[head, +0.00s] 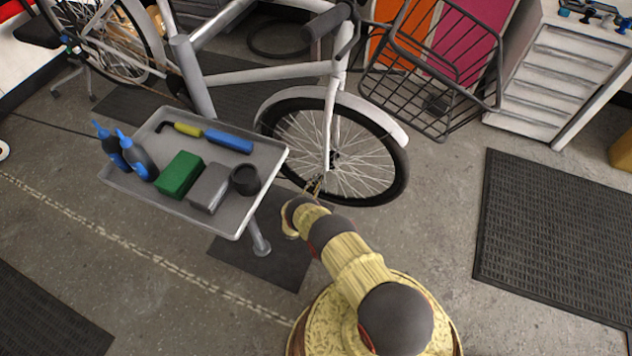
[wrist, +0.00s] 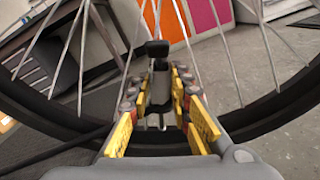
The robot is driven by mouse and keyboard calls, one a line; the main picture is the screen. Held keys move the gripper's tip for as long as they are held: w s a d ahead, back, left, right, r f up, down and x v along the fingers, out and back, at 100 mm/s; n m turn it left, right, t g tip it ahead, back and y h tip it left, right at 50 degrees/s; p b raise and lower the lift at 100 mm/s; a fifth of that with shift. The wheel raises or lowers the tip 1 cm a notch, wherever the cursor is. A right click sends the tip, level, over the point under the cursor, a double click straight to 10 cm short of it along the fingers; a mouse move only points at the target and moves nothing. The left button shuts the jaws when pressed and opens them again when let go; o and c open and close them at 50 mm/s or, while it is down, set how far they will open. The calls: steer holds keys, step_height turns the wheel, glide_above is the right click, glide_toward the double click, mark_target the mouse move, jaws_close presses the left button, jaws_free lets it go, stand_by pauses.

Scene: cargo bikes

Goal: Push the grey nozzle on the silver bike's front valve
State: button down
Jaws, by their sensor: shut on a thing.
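The silver bike (head: 265,73) stands behind the tool tray, its front wheel (head: 405,165) near the middle of the head view. My gripper (head: 314,188) reaches to the lower part of that wheel. In the wrist view my gripper (wrist: 158,95) has its yellow-and-grey fingers closed around the grey nozzle (wrist: 160,86), which has a black piece (wrist: 158,49) at its top. The nozzle is upright between the fingers, in front of the spokes and close to the tyre (wrist: 255,118). The front valve cannot be made out, so I cannot tell whether the nozzle touches it.
A grey tray (head: 232,214) on a stand holds blue bottles, a green box, a grey box and a black ring, left of my arm. A black wire basket (head: 440,75) is right of the wheel. A dark hose (wrist: 60,157) shows lower left.

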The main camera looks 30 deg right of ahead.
steer(key=shift+w+f, duration=0.1)
steer(key=shift+f, duration=0.2)
stand_by(0.6)
steer(key=c, duration=1.6)
jaws_free()
steer(key=shift+o, duration=0.7)
steer(key=v, duration=1)
steer(key=shift+p, duration=0.45)
